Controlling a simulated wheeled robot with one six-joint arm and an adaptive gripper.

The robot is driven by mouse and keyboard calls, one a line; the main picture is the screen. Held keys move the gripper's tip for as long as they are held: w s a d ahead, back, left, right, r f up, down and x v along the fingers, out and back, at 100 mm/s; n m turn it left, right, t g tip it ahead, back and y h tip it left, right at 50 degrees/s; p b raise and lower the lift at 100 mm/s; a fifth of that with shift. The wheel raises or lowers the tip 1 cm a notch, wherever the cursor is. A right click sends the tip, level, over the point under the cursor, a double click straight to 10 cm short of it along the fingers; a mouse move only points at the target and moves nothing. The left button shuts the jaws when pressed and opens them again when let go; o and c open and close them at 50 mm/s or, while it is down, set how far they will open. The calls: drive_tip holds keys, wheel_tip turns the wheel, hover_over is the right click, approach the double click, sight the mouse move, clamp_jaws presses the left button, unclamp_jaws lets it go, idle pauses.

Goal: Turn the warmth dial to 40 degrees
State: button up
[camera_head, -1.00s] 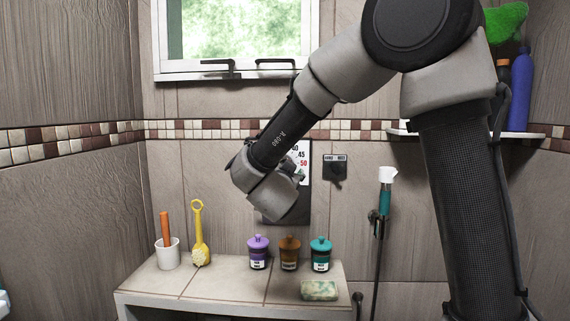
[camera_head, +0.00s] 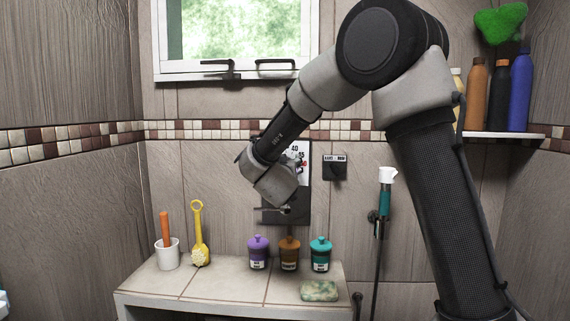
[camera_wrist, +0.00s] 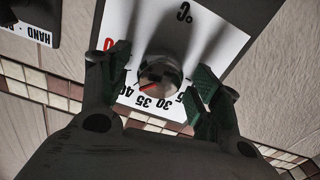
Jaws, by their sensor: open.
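The warmth dial's round metallic knob (camera_wrist: 160,76) shows in the wrist view against a white scale (camera_wrist: 143,20) with a °C mark. A red pointer line on the knob points at the scale between 35 and 40. My gripper (camera_wrist: 161,79) is open, with its green-padded fingers on either side of the knob; I cannot tell whether they touch it. My wrist hides the knob there.
A small HAND plate (camera_head: 335,166) is right of the panel, with a hand shower (camera_head: 385,205) beyond. Below, a bench (camera_head: 220,285) holds purple (camera_head: 258,254), brown (camera_head: 289,254) and teal (camera_head: 320,255) jars, a sponge (camera_head: 319,291), a brush and a cup. A shelf of bottles is at right.

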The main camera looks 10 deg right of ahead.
drive_tip(key=shift+c, duration=0.5)
drive_tip(key=c, duration=0.9)
drive_tip(key=shift+n, duration=1.3)
drive_tip(key=shift+c, duration=0.2)
drive_tip(key=o, duration=1)
drive_tip(key=shift+o, duration=0.2)
drive_tip(key=shift+a, duration=0.1)
drive_tip(key=v, duration=1.2)
